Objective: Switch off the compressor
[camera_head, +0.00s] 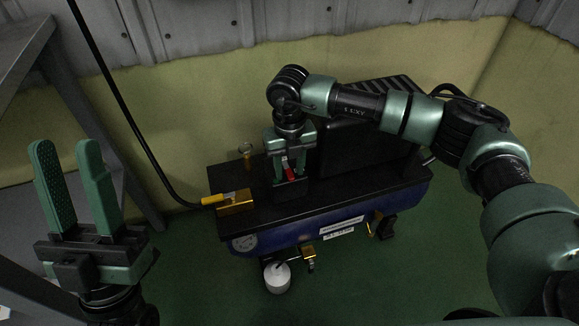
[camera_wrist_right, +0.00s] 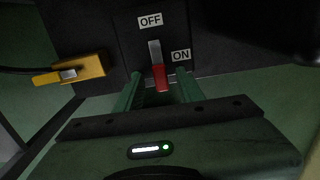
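The compressor (camera_head: 407,198) has a blue tank under a black top plate and stands on the green floor. Its red-tipped lever switch (camera_wrist_right: 160,77) is on a black panel with an OFF label (camera_wrist_right: 150,20) above and an ON label (camera_wrist_right: 181,56) to the right. The red tip (camera_head: 291,172) also shows in the head view. My right gripper (camera_wrist_right: 161,80) is around the lever, one finger on each side, with visible gaps. In the head view my right gripper (camera_head: 290,168) points down at the switch. My left gripper (camera_head: 66,146) is open and empty at the left.
A yellow cable connector (camera_head: 235,202) sits left of the switch; its black hose (camera_head: 125,110) runs up the left side. A small glass-like cup (camera_head: 246,150) is behind it. Brass valves and a white canister (camera_head: 277,277) are at the compressor's front. A grey metal frame stands at the left.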

